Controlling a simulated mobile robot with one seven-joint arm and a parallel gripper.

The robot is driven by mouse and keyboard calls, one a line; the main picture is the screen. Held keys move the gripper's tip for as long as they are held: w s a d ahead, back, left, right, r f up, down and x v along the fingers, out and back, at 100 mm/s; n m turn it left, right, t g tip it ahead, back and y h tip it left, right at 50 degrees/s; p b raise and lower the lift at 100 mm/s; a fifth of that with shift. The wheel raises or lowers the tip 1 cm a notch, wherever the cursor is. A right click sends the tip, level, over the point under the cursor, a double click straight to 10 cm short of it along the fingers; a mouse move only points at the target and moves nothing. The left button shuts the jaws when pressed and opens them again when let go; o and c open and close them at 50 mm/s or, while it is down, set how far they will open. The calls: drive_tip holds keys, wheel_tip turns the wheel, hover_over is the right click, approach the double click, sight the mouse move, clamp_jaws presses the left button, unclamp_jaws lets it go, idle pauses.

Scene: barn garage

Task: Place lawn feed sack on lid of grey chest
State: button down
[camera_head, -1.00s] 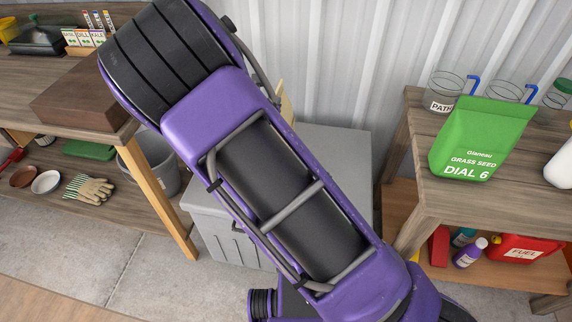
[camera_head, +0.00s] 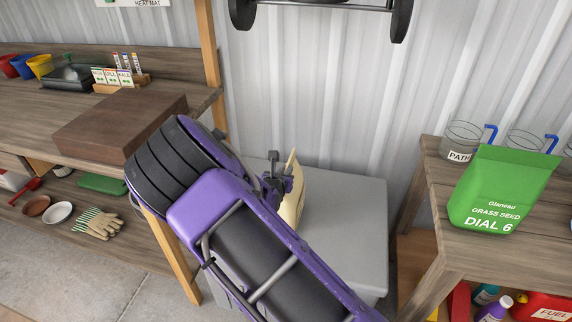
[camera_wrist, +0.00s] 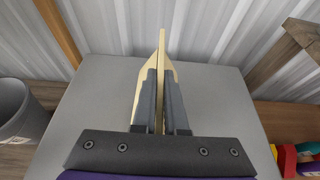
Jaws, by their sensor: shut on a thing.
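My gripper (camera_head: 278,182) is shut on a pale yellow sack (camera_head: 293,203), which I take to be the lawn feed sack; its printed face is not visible. In the wrist view the fingers (camera_wrist: 161,98) pinch the sack (camera_wrist: 162,52), which shows as a thin upright wedge. The grey chest (camera_head: 350,220) stands against the metal wall with its lid shut and bare. The sack is over the lid, which also fills the middle of the wrist view (camera_wrist: 225,100). My arm hides the chest's left front and part of the sack. I cannot tell whether the sack touches the lid.
A workbench with a brown box (camera_head: 120,125) is left of the chest. A wooden table (camera_head: 440,185) at the right holds a green grass seed bag (camera_head: 500,190) and glass jars. A grey bucket (camera_wrist: 18,110) stands left of the chest. The lid around the sack is clear.

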drive_tip(key=shift+w, duration=0.15)
drive_tip(key=c, duration=1.4)
unclamp_jaws()
drive_tip(key=shift+f, duration=0.15)
drive_tip(key=o, duration=0.4)
drive_tip(key=shift+o, duration=0.2)
drive_tip(key=shift+s+r, duration=0.2)
drive_tip(key=p+v, duration=0.1)
drive_tip(key=v, duration=1.1)
drive_tip(key=shift+p, duration=0.4)
drive_tip(key=shift+w, duration=0.1)
